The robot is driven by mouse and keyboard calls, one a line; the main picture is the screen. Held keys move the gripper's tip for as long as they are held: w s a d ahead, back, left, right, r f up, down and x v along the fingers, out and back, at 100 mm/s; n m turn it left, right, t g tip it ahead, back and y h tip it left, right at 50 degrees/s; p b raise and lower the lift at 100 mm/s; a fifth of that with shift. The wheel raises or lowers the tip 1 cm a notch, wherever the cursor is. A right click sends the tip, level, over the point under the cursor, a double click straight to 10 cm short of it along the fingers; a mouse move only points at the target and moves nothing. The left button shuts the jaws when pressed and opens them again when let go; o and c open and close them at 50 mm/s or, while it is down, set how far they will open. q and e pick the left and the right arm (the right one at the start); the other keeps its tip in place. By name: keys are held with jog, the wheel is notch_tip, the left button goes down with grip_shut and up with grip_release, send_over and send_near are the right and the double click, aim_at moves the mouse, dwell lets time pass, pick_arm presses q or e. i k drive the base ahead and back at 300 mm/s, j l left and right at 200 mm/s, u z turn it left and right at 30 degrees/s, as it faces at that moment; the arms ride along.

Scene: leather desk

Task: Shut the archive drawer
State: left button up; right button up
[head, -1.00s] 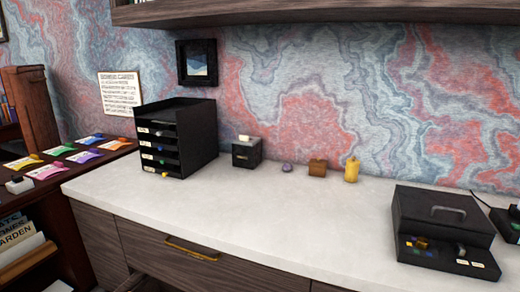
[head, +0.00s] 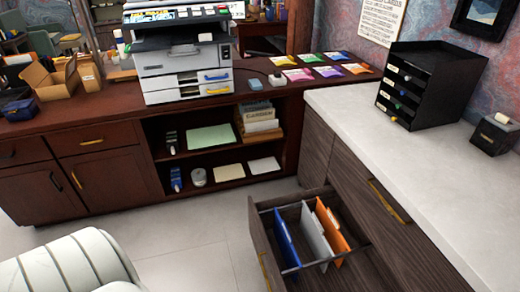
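In the head view an open drawer (head: 262,240) sticks out to the left from the dark wood desk unit, below the white desktop. Its front has a brass handle (head: 265,270). Inside stand a blue folder (head: 287,240), a grey folder (head: 315,235) and an orange folder (head: 331,230). No label on the drawer is readable. Neither of my grippers is in view.
A closed drawer with a brass handle (head: 389,201) is beside the open one. A white upholstered chair (head: 70,265) stands at the lower left. Open floor (head: 190,235) lies between them. A printer (head: 185,65) stands on the brown cabinet behind.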

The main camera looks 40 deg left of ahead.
aim_at(363, 269)
jog(key=u, duration=1.05)
jog(key=k+z, duration=0.2)
jog(key=z, duration=0.25)
jog(key=k+z, duration=0.2)
jog(key=z, duration=0.25)
